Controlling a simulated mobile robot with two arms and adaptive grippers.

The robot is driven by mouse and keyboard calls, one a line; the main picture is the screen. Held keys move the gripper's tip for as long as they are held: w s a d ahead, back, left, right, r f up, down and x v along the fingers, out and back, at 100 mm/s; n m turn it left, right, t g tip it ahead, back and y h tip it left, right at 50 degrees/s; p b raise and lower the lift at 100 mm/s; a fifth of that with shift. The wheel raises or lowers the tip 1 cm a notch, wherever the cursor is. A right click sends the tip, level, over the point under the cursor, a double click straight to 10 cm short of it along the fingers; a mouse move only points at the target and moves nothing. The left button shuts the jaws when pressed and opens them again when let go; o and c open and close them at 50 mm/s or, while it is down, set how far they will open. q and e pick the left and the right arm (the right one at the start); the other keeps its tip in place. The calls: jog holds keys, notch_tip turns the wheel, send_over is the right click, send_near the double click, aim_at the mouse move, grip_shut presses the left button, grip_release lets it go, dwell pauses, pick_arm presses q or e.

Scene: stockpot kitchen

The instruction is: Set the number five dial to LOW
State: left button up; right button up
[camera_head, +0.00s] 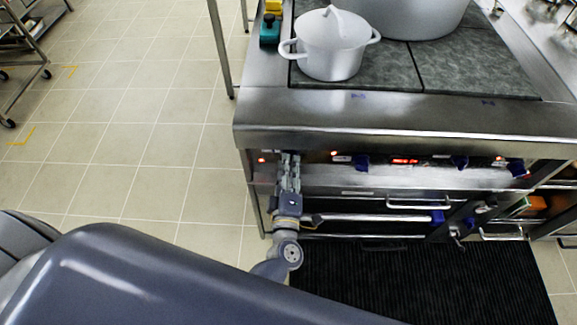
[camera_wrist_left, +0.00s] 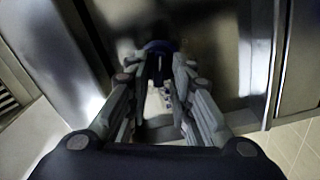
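Blue dials (camera_head: 362,162) sit in a row along the stove's front panel, below the steel edge; their numbers and marks are too small to read. My left gripper (camera_head: 289,158) is at the left end of this panel. In the left wrist view, its two fingers (camera_wrist_left: 157,65) are spread apart. A blue dial (camera_wrist_left: 160,47) with a pale pointer line shows between and just beyond the fingertips. I cannot tell whether the fingers touch it. In the head view the gripper hides this dial. I cannot tell which number it bears. My right gripper is not in view.
A lidded white pot (camera_head: 331,45) and a larger pot (camera_head: 400,15) stand on the stove's dark plates. Oven handles (camera_head: 418,204) stick out below the panel. A black ribbed mat (camera_head: 420,285) lies in front.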

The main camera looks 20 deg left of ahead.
pick_arm(q)
jog(key=v, duration=1.2)
jog(key=shift+d, duration=0.1)
dwell(0.4)
jog(key=s+d+f+m+g+h+p, duration=0.1)
jog(key=s+f+m+g+h, duration=0.3)
jog(key=f, duration=0.5)
jog(key=s+f+m+g+h, duration=0.1)
jog(key=s+f+m, duration=0.1)
jog(key=f+m, duration=0.5)
jog(key=s+d+f+m+g+h+p, duration=0.1)
jog(key=s+f+m+g+h, duration=0.2)
jog(key=f, duration=0.7)
jog(key=s+a+f+m+g+y, duration=0.1)
jog(key=s+a+f+m+g, duration=0.1)
jog(key=s+a+f, duration=0.2)
jog(key=s+a+f+m+g+y, duration=0.1)
jog(key=s+a+f+m+g, duration=0.1)
jog(key=s, duration=0.8)
jog(key=s+a+f+m+g+y+p, duration=0.1)
jog(key=s+a+f+g, duration=0.3)
jog(key=s+a+f, duration=0.3)
jog(key=shift+a+m, duration=0.4)
jog(key=shift+a, duration=0.2)
